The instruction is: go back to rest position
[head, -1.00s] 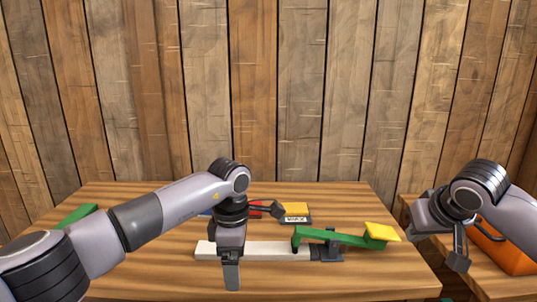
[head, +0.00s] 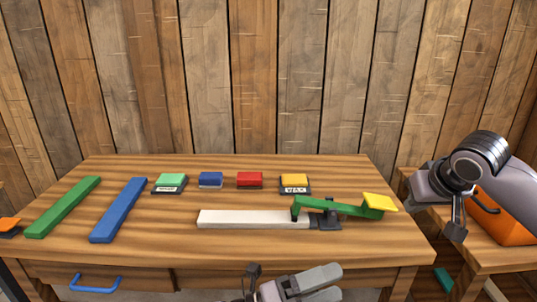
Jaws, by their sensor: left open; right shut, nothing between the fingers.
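My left gripper (head: 290,281) shows partly at the bottom centre of the head view, in front of the wooden table's (head: 185,245) front edge. It is open and empty, and clear of everything on the table. The rest of the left arm is out of view.
A white bar (head: 250,219) and a green lever with a yellow pad (head: 378,202) lie mid-table. Green (head: 62,207) and blue (head: 118,210) strips lie left. Small coloured blocks (head: 249,180) line the back. An orange container (head: 508,225) stands beside my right arm.

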